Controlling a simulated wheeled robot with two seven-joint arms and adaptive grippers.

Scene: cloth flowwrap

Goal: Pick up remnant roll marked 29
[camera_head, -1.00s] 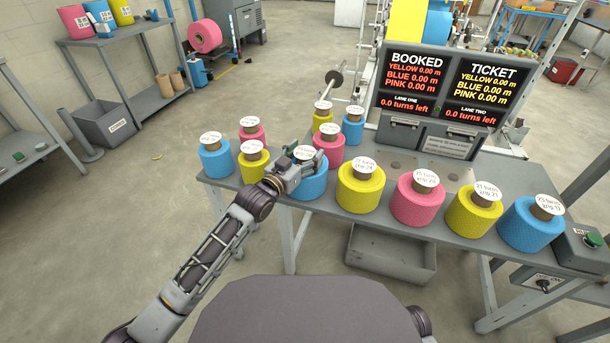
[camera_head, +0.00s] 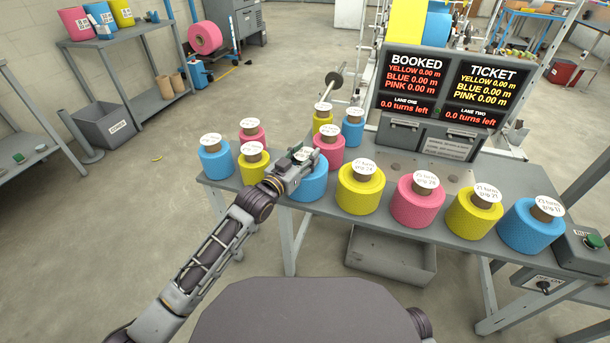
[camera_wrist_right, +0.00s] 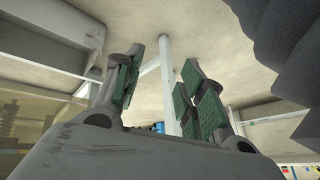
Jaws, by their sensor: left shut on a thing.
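My left gripper (camera_head: 297,160) is shut at the top of a blue roll (camera_head: 310,186) at the table's front left, around its core. The gripper partly covers this roll's white label (camera_head: 307,153), so I cannot read its number. The blue roll appears to stand upright on the table. A yellow roll (camera_head: 358,194) stands right of it, and a pink roll (camera_head: 330,151) stands behind it. My right gripper (camera_wrist_right: 155,85) shows in the right wrist view, with its green-padded fingers apart and nothing between them.
The grey table (camera_head: 330,207) carries several more rolls, including a yellow one (camera_head: 252,171) and a blue one (camera_head: 215,162) at left. A pink roll (camera_head: 416,206) stands at right. Display screens (camera_head: 440,88) stand at the back. A grey bin (camera_head: 390,260) is below.

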